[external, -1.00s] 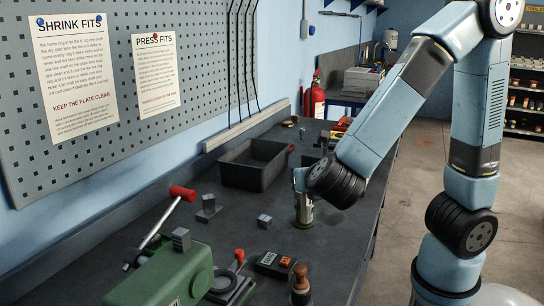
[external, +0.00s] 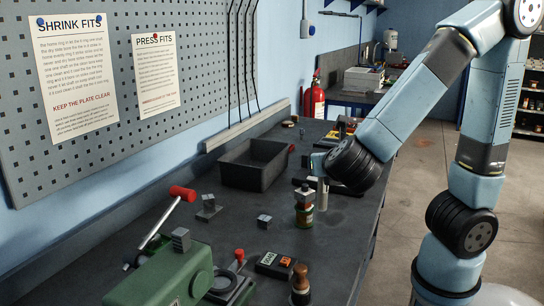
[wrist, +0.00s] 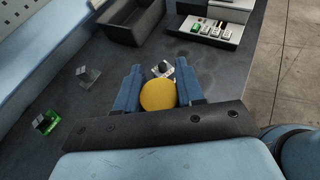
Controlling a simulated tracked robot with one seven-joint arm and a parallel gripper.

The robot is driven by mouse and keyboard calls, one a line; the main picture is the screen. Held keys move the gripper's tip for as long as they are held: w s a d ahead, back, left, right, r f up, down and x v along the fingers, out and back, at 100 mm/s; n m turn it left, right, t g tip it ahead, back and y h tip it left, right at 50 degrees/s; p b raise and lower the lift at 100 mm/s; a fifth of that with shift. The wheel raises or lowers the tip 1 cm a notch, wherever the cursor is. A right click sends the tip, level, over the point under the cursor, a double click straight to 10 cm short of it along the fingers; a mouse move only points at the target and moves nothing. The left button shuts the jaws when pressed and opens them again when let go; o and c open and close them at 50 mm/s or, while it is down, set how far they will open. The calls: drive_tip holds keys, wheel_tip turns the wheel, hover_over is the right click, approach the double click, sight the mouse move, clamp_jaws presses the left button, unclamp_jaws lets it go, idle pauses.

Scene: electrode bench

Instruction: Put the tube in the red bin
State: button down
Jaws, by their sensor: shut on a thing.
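My gripper (wrist: 160,88) is shut on the tube, whose round yellow end (wrist: 158,96) faces the wrist camera between the two blue fingers. The rest of the tube is hidden behind that end in the wrist view. In the external view my gripper (external: 318,188) points down over the bench, right of the black bin. An upright labelled piece with orange and green (external: 304,213) shows there beside the fingers; I cannot tell whether it is the held tube. No bin that is clearly red shows.
An open black bin (external: 232,177) stands near the wall; it also shows in the wrist view (wrist: 104,27). A switch panel (wrist: 212,33) lies at the back right. Small metal blocks (external: 264,221), a green press (external: 165,275) and a control box (external: 273,264) are nearer.

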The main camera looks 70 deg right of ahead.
drive_tip(key=w+d+m+g+h, duration=0.2)
drive_tip(key=w+d+m+g, duration=0.2)
drive_tip(key=w+d, duration=1.85)
drive_tip(key=w+d+m+g, duration=0.1)
drive_tip(key=d+m+g, duration=0.1)
drive_tip(key=d, duration=3.3)
drive_tip(key=w+d+f, duration=0.7)
drive_tip(key=w+f, duration=0.4)
drive_tip(key=f, duration=0.1)
drive_tip(key=shift+w+d+f, duration=0.25)
drive_tip(key=shift+w+d, duration=0.05)
drive_tip(key=shift+d, duration=0.05)
